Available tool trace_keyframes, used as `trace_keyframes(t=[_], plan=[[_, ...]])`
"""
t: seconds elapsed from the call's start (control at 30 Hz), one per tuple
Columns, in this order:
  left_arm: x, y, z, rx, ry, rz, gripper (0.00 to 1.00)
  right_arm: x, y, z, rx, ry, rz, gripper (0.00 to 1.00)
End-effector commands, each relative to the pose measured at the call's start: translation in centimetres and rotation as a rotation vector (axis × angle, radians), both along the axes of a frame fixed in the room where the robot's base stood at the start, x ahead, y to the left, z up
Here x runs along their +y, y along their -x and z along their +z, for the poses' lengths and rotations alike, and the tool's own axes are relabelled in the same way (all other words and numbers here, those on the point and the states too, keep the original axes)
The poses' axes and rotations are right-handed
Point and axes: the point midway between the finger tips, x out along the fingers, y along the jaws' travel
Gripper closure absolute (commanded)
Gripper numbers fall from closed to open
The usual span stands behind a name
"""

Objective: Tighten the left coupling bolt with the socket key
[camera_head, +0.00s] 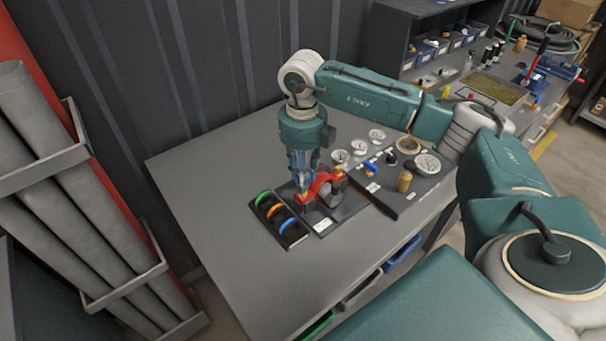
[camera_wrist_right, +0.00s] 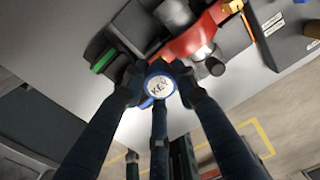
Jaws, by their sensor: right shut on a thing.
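My right gripper (camera_head: 303,172) points straight down over the left side of the red coupling (camera_head: 323,186) on the table. In the right wrist view its fingers (camera_wrist_right: 161,82) are closed around a socket key (camera_wrist_right: 160,87) with a round blue-rimmed head marked "KEY". The red coupling (camera_wrist_right: 192,42) lies just beyond the key there, with a silver part (camera_wrist_right: 203,57) to the key's right. The key's lower end and the left coupling bolt are hidden under the fingers, so I cannot tell whether they touch. My left gripper does not show.
A black holder (camera_head: 291,241) with green, orange and blue rings sits just left of the coupling. A gauge panel (camera_head: 408,196) stands to its right. The table (camera_head: 220,226) is clear at left and front. Grey pipes (camera_head: 60,185) stand in a rack at far left.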

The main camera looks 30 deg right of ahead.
Motion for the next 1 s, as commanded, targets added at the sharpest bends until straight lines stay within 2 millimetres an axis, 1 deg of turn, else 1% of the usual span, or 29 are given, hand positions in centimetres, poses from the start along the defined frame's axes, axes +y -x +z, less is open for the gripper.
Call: trace_keyframes(t=[0.1,0.57,1.0], plan=[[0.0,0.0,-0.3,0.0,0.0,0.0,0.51,0.0,0.0,-0.3,-0.001,0.0,0.0,0.97],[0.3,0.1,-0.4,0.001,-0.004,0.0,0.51,0.0,0.0,-0.4,-0.001,0.0,0.001,0.98],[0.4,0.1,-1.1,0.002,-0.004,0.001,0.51,0.0,0.0,-1.3,-0.001,0.0,0.014,0.98]])
